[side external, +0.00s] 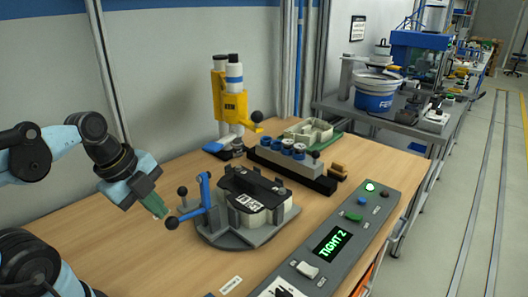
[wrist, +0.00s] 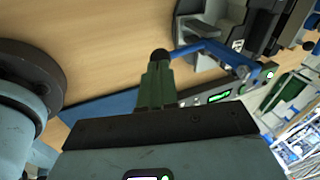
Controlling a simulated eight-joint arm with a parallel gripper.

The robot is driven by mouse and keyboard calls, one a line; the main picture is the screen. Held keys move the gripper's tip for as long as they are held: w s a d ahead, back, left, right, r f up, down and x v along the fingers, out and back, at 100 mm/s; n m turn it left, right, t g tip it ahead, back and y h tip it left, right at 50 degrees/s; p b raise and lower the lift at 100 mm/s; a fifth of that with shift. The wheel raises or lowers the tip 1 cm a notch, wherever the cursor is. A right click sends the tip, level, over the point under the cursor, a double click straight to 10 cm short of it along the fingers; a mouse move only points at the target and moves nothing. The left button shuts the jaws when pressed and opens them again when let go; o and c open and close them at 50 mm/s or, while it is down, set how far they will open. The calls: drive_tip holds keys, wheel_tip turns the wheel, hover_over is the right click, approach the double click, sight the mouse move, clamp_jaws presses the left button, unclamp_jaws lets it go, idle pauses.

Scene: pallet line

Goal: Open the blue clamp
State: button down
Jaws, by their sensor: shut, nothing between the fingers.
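The blue clamp (side external: 204,188) stands at the left side of a grey fixture (side external: 240,236) that holds a grey and black part (side external: 252,192). Its blue lever reaches out toward my gripper and ends in a black ball knob (side external: 172,223). In the wrist view the blue lever (wrist: 190,48) runs right from the knob (wrist: 160,55). My gripper (side external: 160,211) has green fingers, shut and empty, with the tips right beside the knob. In the wrist view the fingertips (wrist: 157,68) lie at the knob; I cannot tell whether they touch it.
A control panel (side external: 330,245) with a green lit display reading "TIGHT 2" lies right of the fixture. A yellow press (side external: 230,95) and a black rack with blue-topped cylinders (side external: 290,165) stand behind.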

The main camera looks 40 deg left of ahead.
drive_tip(key=shift+s+f, duration=0.2)
drive_tip(key=shift+f, duration=0.15)
drive_tip(key=shift+r, duration=0.1)
idle(0.4)
